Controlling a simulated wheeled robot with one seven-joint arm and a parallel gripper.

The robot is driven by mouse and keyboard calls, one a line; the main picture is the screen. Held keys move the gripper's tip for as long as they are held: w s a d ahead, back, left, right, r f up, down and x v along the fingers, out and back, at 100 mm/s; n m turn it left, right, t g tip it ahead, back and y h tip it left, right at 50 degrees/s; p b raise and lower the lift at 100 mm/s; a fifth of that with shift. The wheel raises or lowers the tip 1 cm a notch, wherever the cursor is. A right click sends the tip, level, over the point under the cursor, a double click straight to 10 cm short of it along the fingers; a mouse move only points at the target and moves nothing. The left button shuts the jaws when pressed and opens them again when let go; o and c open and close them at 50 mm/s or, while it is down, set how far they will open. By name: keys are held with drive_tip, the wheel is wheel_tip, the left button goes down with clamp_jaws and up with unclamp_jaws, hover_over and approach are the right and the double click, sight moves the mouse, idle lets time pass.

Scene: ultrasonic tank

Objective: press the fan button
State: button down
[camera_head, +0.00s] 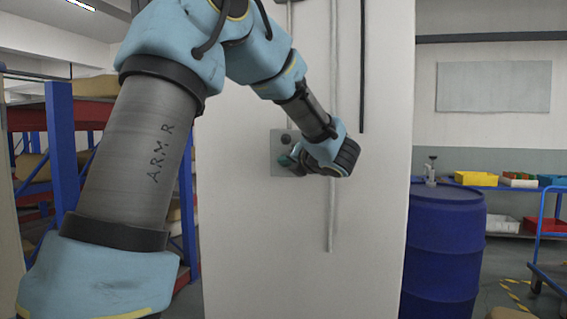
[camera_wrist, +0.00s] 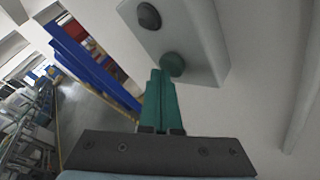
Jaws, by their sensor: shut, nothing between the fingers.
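A grey control box (camera_head: 277,167) is mounted on the white pillar, and it also shows in the wrist view (camera_wrist: 200,40). No label shows which one is the fan button. The dark button also shows in the head view (camera_head: 285,139). My gripper (camera_wrist: 160,72) is shut and empty, its green fingers together. In the head view my gripper (camera_head: 290,158) partly covers the box.
The white pillar (camera_head: 240,240) fills the middle, with a thin conduit (camera_head: 331,220) running down it. A blue barrel (camera_head: 445,240) stands to its right. Blue shelving (camera_head: 62,150) stands at the left. A shelf with coloured bins (camera_head: 476,178) is at the back right.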

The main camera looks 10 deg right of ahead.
drive_tip(key=shift+w+d, duration=0.1)
drive_tip(key=shift+w, duration=0.05)
idle(0.4)
drive_tip(key=shift+w+d+b, duration=0.15)
drive_tip(key=shift+w+b, duration=0.1)
drive_tip(key=shift+b, duration=0.15)
drive_tip(key=shift+s+b, duration=0.25)
drive_tip(key=shift+b, duration=0.25)
drive_tip(key=shift+s+a, duration=0.1)
drive_tip(key=shift+a, duration=0.1)
drive_tip(key=s+a+b, duration=0.3)
drive_tip(key=s, duration=0.2)
drive_tip(key=shift+s, duration=0.15)
idle(0.4)
